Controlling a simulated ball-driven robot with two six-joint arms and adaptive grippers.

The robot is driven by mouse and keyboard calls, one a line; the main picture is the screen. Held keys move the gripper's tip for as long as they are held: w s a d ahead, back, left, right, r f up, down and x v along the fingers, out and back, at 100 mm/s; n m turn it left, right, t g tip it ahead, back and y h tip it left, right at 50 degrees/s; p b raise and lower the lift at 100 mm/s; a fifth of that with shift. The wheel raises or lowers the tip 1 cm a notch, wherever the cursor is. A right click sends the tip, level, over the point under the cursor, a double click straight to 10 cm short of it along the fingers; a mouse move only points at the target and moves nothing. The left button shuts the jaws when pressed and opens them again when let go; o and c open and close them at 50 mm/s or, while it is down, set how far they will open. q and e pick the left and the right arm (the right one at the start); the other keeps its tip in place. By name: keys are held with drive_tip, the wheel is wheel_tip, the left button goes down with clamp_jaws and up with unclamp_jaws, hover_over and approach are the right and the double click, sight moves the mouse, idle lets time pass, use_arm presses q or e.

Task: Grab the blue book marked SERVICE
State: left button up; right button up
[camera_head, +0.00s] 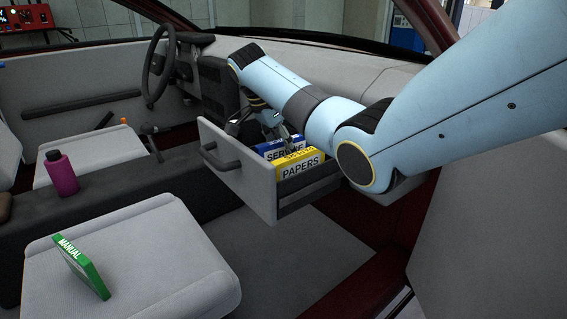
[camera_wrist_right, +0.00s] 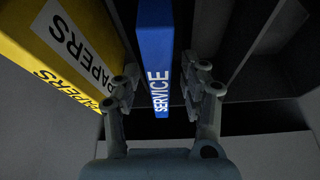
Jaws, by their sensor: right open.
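The blue book marked SERVICE (camera_head: 270,148) stands upright in the open glovebox drawer (camera_head: 238,177), just behind the yellow PAPERS book (camera_head: 299,165). My right gripper (camera_head: 284,135) reaches down into the drawer at the blue book, and the arm hides part of it. In the right wrist view, the blue book (camera_wrist_right: 157,60) lies between the two open fingers of the right gripper (camera_wrist_right: 161,90), with its spine label facing the camera. The yellow book (camera_wrist_right: 70,45) is close to the left finger. I cannot tell if either finger touches the blue book. My left gripper is not in view.
A magenta bottle (camera_head: 62,173) stands on the centre console (camera_head: 110,195). The steering wheel (camera_head: 160,68) is at the back left. The drawer walls are close around the books.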

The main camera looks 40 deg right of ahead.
drive_tip(key=shift+f+p, duration=0.15)
drive_tip(key=shift+p, duration=0.15)
clamp_jaws()
idle(0.5)
